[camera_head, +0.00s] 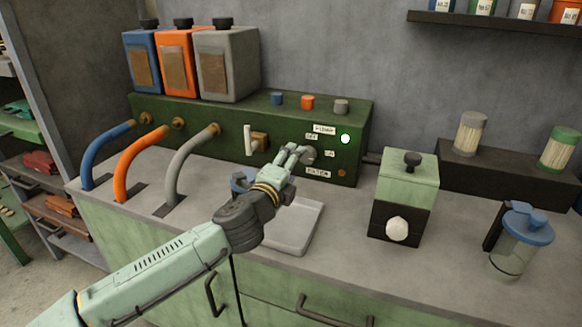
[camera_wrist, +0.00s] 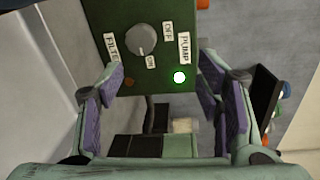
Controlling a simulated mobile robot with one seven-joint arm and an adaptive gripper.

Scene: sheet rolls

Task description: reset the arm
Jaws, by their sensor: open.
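My gripper (camera_head: 297,153) is at the right part of the dark green panel (camera_head: 215,137), close to a grey round knob (camera_head: 311,156). In the wrist view my gripper (camera_wrist: 162,82) is open, with its purple-padded fingers apart and nothing between the pads. There the grey knob (camera_wrist: 142,40) sits above the fingertips, among labels reading FILTER, OFF, ON and PUMP. A green light (camera_wrist: 180,77) glows by the PUMP label. My arm reaches in from the lower left of the head view.
A shallow grey tray (camera_head: 309,228) lies below my gripper. A green and black box (camera_head: 404,196) and a blue-lidded jar (camera_head: 521,240) stand to the right. Blue, orange and grey canisters (camera_head: 228,62) stand on the panel. Curved hoses (camera_head: 181,162) rise at the left.

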